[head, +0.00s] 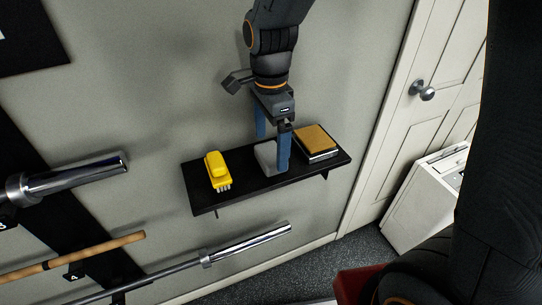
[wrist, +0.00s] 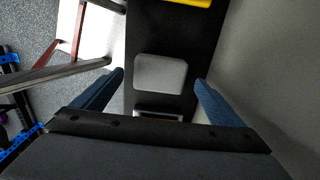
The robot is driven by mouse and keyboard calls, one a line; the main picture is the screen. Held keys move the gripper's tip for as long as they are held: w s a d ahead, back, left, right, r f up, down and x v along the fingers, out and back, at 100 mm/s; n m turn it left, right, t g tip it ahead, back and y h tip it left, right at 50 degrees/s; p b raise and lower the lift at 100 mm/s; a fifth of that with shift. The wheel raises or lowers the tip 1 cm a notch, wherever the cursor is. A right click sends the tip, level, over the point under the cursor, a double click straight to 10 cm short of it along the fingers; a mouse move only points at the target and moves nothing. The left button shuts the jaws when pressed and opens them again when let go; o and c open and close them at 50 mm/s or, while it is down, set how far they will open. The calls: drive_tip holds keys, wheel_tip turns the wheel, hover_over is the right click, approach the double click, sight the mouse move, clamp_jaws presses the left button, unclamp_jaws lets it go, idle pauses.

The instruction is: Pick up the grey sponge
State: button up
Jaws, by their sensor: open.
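The grey sponge (head: 265,156) lies on a small black wall shelf (head: 208,201), between a yellow brush and a tan-topped stack. In the wrist view the grey sponge (wrist: 160,73) is a rounded block ahead of the fingers, near the middle between them. My gripper (head: 271,150) points down over the shelf with its blue fingers apart, and one finger hides part of the sponge in the head view. In the wrist view my gripper (wrist: 159,82) is open and empty, with a finger to each side of the sponge's line.
The yellow brush (head: 217,171) stands left of the sponge. The tan-topped stack (head: 316,141) sits close on the right. The wall (head: 180,110) is behind the shelf. Metal bars (head: 250,242) on the wall reach out below and left. A white cabinet (head: 418,200) stands at right.

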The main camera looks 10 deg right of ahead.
sight(271, 152)
drive_tip(key=shift+f+p, duration=0.3)
drive_tip(key=shift+f, duration=1.45)
drive_tip(key=c, duration=1.1)
drive_tip(key=shift+c, duration=0.2)
drive_tip(key=shift+r, duration=0.1)
wheel_tip(271, 152, up, 10)
drive_tip(key=shift+f+b, duration=0.1)
drive_tip(key=shift+b, duration=0.7)
